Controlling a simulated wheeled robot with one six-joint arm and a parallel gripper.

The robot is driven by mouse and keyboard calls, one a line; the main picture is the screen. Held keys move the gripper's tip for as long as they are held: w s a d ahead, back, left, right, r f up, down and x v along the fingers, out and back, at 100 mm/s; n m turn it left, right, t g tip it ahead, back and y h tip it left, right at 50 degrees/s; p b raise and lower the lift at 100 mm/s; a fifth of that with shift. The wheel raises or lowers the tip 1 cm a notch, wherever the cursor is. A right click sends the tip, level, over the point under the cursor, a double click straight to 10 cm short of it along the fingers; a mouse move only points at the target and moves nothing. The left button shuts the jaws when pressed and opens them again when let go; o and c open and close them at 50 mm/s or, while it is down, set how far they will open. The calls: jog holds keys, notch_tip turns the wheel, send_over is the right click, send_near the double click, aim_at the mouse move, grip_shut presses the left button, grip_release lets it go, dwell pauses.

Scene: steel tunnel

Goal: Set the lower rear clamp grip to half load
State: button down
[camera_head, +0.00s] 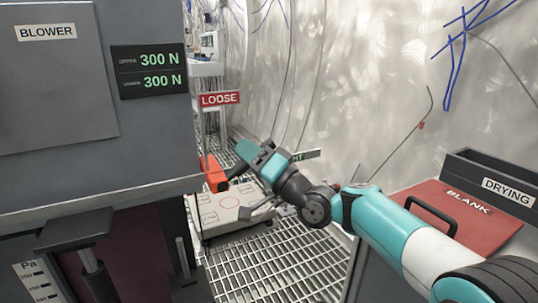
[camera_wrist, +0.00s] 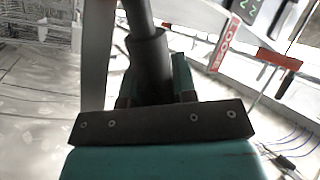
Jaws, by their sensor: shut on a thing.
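My gripper (camera_head: 246,163) is beside the blower cabinet's lower right corner, by an orange-red block (camera_head: 213,173) with a dark bar. In the wrist view, my gripper (camera_wrist: 154,85) is shut on a dark grey cylindrical grip (camera_wrist: 147,52), which stands between its teal jaws. A red LOOSE sign (camera_head: 220,98) is above and left of my gripper.
The grey BLOWER cabinet (camera_head: 60,100) fills the left. A red BLANK panel (camera_head: 455,212) and a DRYING bin (camera_head: 480,170) are at right. Wires hang along the curved wall.

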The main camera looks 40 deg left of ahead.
jog(key=shift+w, duration=0.2)
jog(key=c, duration=0.9)
grip_release()
jog(key=shift+s, duration=0.1)
jog(key=shift+r, duration=0.1)
notch_tip(320, 180, up, 20)
jog(key=p, duration=0.5)
jog(key=shift+p, duration=0.4)
